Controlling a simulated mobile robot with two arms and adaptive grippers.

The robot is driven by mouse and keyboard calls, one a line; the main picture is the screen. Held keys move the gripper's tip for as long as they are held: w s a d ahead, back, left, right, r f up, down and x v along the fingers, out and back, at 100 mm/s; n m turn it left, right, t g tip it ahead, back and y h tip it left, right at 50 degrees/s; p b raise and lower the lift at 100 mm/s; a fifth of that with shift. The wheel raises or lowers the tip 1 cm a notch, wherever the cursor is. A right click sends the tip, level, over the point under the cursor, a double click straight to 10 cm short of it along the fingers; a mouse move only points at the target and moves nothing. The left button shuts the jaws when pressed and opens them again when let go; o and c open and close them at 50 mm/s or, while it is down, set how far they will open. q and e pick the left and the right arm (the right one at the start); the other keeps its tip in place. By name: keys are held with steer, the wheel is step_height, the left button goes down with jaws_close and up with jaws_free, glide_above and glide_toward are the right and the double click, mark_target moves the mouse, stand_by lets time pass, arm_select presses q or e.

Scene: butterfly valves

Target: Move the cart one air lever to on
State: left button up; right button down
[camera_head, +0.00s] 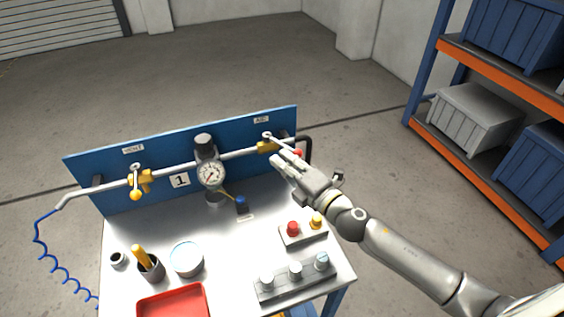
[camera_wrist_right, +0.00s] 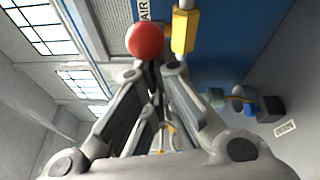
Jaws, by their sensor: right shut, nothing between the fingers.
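The cart's blue back panel (camera_head: 235,132) carries a grey pipe with a label "1" (camera_head: 180,181). The air valve (camera_head: 268,146) is yellow and sits under the AIR label at the panel's right end. Its lever runs rightward to a red ball knob (camera_head: 297,153). In the right wrist view the red knob (camera_wrist_right: 145,39) is just beyond the fingertips, beside the yellow valve body (camera_wrist_right: 184,31). My right gripper (camera_head: 283,160) is shut and empty, close to the knob; I cannot tell if it touches. My left gripper is not in view.
A vent valve with a yellow knob (camera_head: 135,194) is at the panel's left. A gauge (camera_head: 211,174) sits mid-pipe. On the cart top are a red tray (camera_head: 172,302), a cup with a yellow handle, a button box (camera_head: 302,235) and a grey block. Shelving stands at right.

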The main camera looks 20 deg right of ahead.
steer(key=shift+d+n+y, duration=0.15)
steer(key=shift+n+y, duration=0.15)
steer(key=shift+y, duration=0.1)
steer(key=w+d+n+g+y+b, duration=0.5)
steer(key=d+n+g+y+b, duration=0.1)
steer(key=b, duration=0.5)
steer(key=shift+w+d+n+g+y+b, duration=0.35)
steer(key=shift+d+g+y, duration=0.15)
steer(key=shift+y, duration=0.6)
steer(key=shift+r, duration=0.15)
